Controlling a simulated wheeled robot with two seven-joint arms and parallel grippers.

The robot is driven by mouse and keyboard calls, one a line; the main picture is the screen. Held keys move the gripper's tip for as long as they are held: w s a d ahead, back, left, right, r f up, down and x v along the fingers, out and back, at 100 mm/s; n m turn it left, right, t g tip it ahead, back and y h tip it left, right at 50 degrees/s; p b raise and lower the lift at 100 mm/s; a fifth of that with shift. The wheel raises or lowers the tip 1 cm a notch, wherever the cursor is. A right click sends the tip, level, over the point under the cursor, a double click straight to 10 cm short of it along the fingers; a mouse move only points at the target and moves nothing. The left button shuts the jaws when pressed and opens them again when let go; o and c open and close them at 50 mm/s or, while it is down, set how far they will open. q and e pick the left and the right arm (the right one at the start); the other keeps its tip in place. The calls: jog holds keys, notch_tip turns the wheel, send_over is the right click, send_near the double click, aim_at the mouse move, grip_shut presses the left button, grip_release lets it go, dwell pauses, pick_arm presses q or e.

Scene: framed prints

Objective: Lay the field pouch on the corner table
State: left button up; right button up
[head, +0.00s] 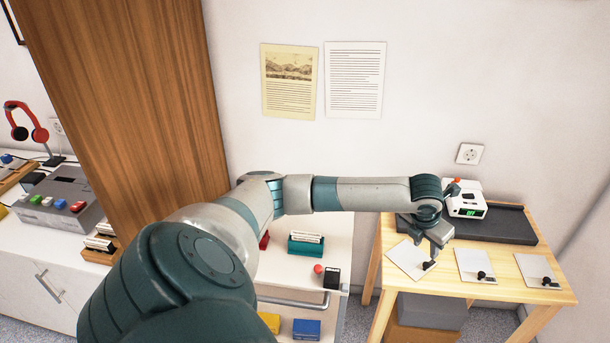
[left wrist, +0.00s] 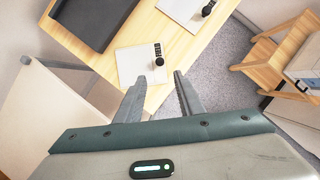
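A flat white pouch (head: 405,258) with a black upright tab lies at the left end of the light wooden corner table (head: 455,289). My right gripper is not in view.
Two similar white sheets with black knobs, a middle one (head: 470,262) and a right one (head: 533,265), lie along the table's front. Behind them are a dark tray (head: 500,228) and a white device (head: 466,202).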

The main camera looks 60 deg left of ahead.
pick_arm(q)
jog(key=shift+d, duration=0.1)
jog(key=d+f+n+t+h, duration=0.25)
jog(key=d+f+n, duration=0.35)
jog(key=d, duration=0.4)
jog(key=d+f+n+t+h, duration=0.2)
jog(key=d+f+n+h, duration=0.1)
jog(key=d+n, duration=0.65)
jog(key=s+a+f+n+g+y, duration=0.1)
jog(key=s+a+f+n, duration=0.2)
jog(key=s+f, duration=0.55)
jog(key=s+a+f+n+g+y, duration=0.1)
jog(key=s+a+f+n+y, duration=0.2)
jog(key=f, duration=1)
jog(key=s+a+f+n+g, duration=0.1)
jog(key=s+a+f+n, duration=0.4)
jog(key=f, duration=0.6)
jog(key=s+f+n+g, duration=0.1)
jog(key=s+f, duration=0.4)
jog(key=s, duration=0.8)
jog(key=s+d+f+n+g, duration=0.1)
jog(key=s+f, duration=0.5)
jog(key=s, duration=0.8)
jog(key=s+d+f+n+g+y, duration=0.1)
jog(key=s+f+n+g, duration=0.2)
jog(key=s, duration=1.1)
notch_tip(320, 180, down, 3)
jog(key=shift+d+n, duration=0.2)
jog(key=shift+n, duration=0.45)
